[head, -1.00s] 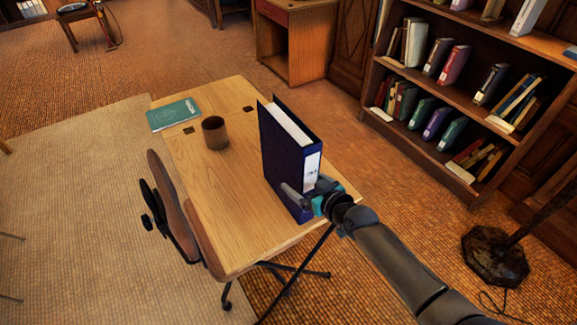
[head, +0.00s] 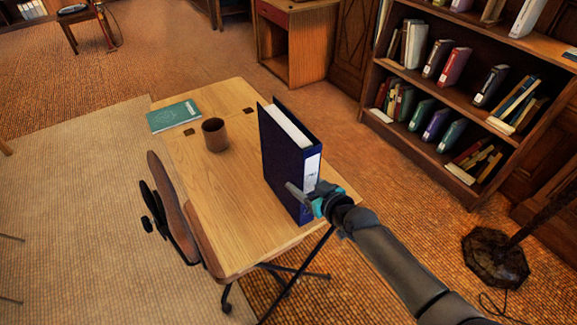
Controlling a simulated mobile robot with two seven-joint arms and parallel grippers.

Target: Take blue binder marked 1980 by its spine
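The blue binder (head: 283,160) stands upright near the right edge of the wooden drafting table, its labelled spine towards my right arm. The white label (head: 312,171) is too small to read, and its lower part is hidden by my gripper. My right gripper (head: 312,195) is at the lower half of the spine, with one grey finger lying against the cover on the left. The other finger is mostly hidden on the far side. The gripper looks shut on the spine. The binder rests on the table. My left gripper is out of view.
A brown mug (head: 215,136) and a teal book (head: 174,116) are at the table's far left. A chair (head: 168,205) stands at the table's left side. A bookcase (head: 480,103) and a dark lamp base (head: 495,258) are at the right. The table's (head: 232,205) near-left part is clear.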

